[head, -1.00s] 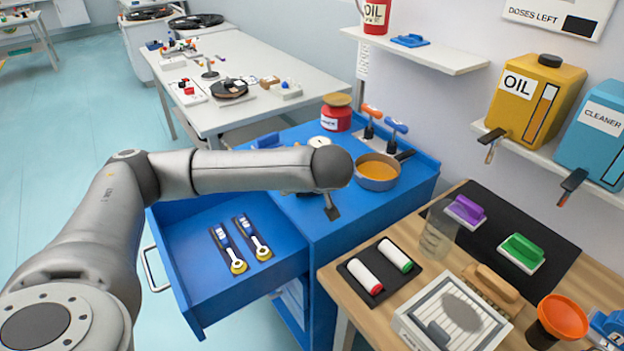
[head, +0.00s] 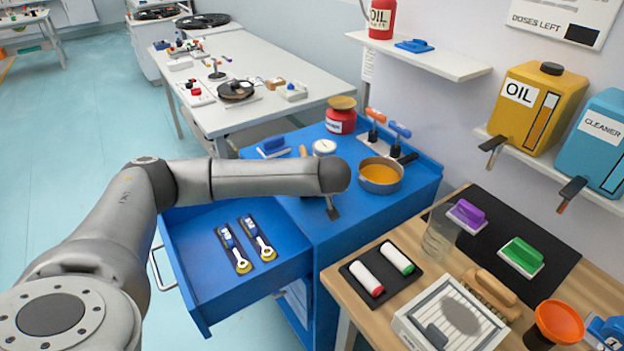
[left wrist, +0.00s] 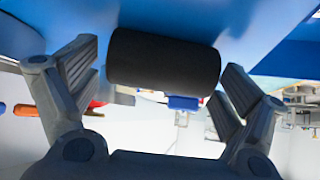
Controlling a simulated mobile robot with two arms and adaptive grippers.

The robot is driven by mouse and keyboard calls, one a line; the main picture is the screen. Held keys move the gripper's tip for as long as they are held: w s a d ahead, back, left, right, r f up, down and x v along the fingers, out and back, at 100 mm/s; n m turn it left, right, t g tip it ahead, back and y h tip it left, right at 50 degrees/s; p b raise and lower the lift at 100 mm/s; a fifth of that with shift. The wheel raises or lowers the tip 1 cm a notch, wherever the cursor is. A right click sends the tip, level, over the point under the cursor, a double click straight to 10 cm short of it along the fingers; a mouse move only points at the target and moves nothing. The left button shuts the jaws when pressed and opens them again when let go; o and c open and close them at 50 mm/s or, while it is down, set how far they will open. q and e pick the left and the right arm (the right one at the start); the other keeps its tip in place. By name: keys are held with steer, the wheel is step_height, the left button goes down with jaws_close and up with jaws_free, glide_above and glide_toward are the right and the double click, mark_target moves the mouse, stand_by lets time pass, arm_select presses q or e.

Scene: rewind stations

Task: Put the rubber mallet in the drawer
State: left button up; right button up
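The blue drawer (head: 200,298) is pulled open at the left of the blue cart (head: 345,232). Two yellow-tipped tools (head: 232,250) lie in it on dark mats, with bare floor beside them. A dark cylinder, seemingly the mallet head (left wrist: 165,62), lies between the fingers of my left gripper (left wrist: 160,85) in the left wrist view. The fingers are spread, with a small gap at the left; contact at the right is unclear. In the head view my left gripper (head: 332,208) is over the cart top. A wooden handle (head: 303,153) shows behind my arm; the mallet head is hidden there.
On the cart top stand a pan (head: 380,176), a red jar (head: 341,115), a round gauge (head: 324,147) and a blue-handled brush (head: 273,146). A wooden bench (head: 375,310) with rollers and brushes is at the right. A grey table (head: 270,75) is behind.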

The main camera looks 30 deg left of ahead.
arm_select(q)
steer(key=c, duration=1.2)
arm_select(e)
steer(key=shift+s+a, duration=0.15)
arm_select(q)
steer(key=shift+r, duration=0.1)
steer(key=shift+r+b, duration=0.3)
steer(key=shift+r, duration=0.15)
step_height(320, 180, up, 2)
steer(key=shift+s+r+b, duration=0.1)
steer(key=shift+r+b, duration=0.15)
steer(key=shift+b, duration=0.2)
steer(key=s+d+r+b, duration=0.2)
steer(key=s+d+r, duration=0.3)
steer(key=s+r, duration=0.65)
steer(key=w+d+r+m+t+h, duration=0.1)
steer(key=d+m+h, duration=0.5)
steer(key=d, duration=0.7)
steer(key=w+m+t, duration=0.1)
steer(key=m, duration=0.1)
steer(key=shift+w+d+m+t, duration=0.15)
steer(key=shift+w+m+t, duration=0.15)
steer(key=shift+m, duration=0.1)
arm_select(e)
step_height(320, 180, down, 3)
steer(key=shift+f, duration=0.1)
